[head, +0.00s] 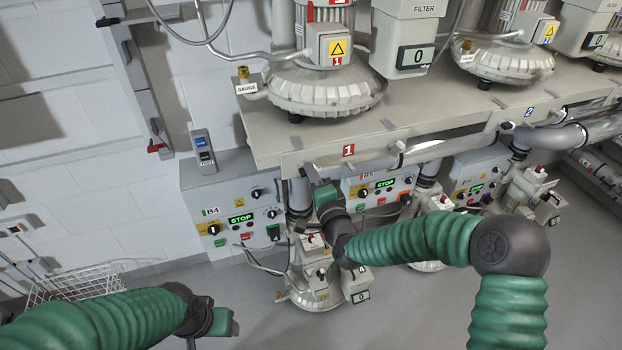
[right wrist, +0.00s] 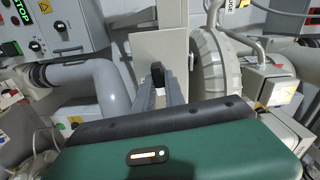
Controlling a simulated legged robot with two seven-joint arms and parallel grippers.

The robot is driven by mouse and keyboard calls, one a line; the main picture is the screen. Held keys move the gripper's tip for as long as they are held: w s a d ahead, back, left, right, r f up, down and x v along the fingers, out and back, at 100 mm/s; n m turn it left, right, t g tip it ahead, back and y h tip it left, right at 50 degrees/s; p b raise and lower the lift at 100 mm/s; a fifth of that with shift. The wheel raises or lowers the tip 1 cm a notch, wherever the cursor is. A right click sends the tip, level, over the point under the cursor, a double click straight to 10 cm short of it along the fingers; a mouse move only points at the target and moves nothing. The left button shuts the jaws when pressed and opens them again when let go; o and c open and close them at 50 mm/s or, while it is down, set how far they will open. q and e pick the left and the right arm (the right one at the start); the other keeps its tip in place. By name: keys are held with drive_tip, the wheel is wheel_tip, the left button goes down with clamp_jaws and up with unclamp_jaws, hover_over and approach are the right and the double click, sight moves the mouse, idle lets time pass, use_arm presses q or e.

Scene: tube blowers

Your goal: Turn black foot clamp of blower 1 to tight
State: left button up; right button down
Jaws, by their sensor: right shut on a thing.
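Blower 1 (head: 325,90) is a grey ribbed machine on the bench, marked with a red 1. My right gripper (head: 313,175) is just below the bench's front edge. In the right wrist view its grey fingers (right wrist: 162,96) are shut on a small black piece (right wrist: 157,74), which looks like the black foot clamp. The head view does not show this grip clearly. My left gripper (head: 222,321) is low at the left, its fingers hidden.
The bench (head: 255,130) runs along the wall, with a filter box (head: 403,60) beside blower 1. Below are control boxes (head: 235,215), grey pipes (head: 440,147) and small floor blowers (head: 315,285). A wire basket (head: 75,285) stands left. The floor in front is clear.

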drive_tip(key=shift+f+m, duration=0.35)
drive_tip(key=shift+m, duration=0.25)
drive_tip(key=shift+b, duration=0.3)
drive_tip(key=c, duration=1.7)
unclamp_jaws()
drive_tip(key=o, duration=0.3)
drive_tip(key=shift+w, duration=0.15)
drive_tip(key=shift+r, duration=0.1)
drive_tip(key=b+v, duration=0.1)
drive_tip(key=v, duration=1.6)
drive_tip(key=shift+b, duration=0.4)
drive_tip(key=shift+w, duration=0.1)
